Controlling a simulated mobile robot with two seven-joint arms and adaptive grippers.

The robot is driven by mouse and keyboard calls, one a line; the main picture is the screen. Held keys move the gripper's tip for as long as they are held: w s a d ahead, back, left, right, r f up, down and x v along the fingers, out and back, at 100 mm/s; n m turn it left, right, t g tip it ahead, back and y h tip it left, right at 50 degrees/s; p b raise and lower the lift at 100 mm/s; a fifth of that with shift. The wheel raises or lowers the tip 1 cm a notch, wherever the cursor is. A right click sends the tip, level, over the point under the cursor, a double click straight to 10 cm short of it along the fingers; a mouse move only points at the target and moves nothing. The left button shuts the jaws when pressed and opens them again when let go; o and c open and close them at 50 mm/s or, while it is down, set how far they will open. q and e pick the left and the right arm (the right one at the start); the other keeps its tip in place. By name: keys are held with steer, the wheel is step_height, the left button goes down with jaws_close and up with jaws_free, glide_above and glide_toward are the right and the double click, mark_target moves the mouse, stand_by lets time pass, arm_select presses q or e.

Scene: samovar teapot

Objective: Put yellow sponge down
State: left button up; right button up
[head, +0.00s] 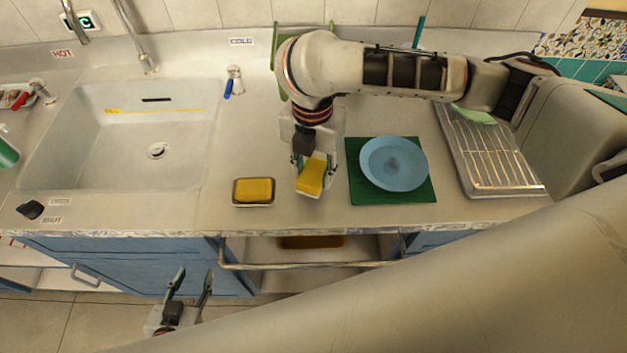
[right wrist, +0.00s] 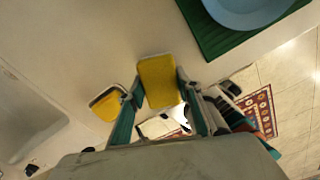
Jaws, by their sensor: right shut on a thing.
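A yellow sponge (head: 311,177) with a pale underside is held between the fingers of my right gripper (head: 312,163), over the counter between the small dish and the green mat. In the right wrist view the sponge (right wrist: 158,80) sits between the two fingers. I cannot tell whether it touches the counter. A second yellow block, like a sponge (head: 254,189), lies in a small dark-rimmed dish (head: 238,204) to the left; that block also shows in the right wrist view (right wrist: 107,104). My left gripper (head: 195,274) is open and empty, low in front of the blue cabinet.
A blue plate (head: 394,164) stands on a green mat (head: 418,195) to the right. A metal drying rack (head: 490,155) is beyond it. The sink (head: 120,175) is at left. The counter's front edge (head: 300,225) is close to the sponge.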

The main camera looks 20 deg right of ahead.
mark_target(314, 182)
step_height(314, 182, down, 3)
steer(key=shift+r+b, duration=0.1)
steer(key=shift+b, duration=0.2)
arm_select(q)
steer(key=shift+s+a+f, duration=0.1)
steer(key=shift+f, duration=0.6)
arm_select(e)
steer(key=shift+f, duration=0.25)
steer(key=o, duration=1.1)
steer(key=shift+f, duration=0.15)
steer(key=shift+c, duration=0.2)
arm_select(q)
steer(key=shift+r, duration=0.15)
arm_select(e)
step_height(314, 182, up, 11)
steer(key=shift+w+r+p, duration=0.1)
steer(key=shift+r+p, duration=0.05)
steer(key=shift+p, duration=0.95)
arm_select(q)
steer(key=shift+s+a+r, duration=0.15)
steer(key=shift+a+r, duration=0.35)
steer(key=shift+r, duration=0.1)
arm_select(e)
steer(key=shift+r, duration=0.55)
arm_select(q)
steer(key=shift+s+d, duration=0.15)
arm_select(e)
steer(key=shift+f, duration=0.1)
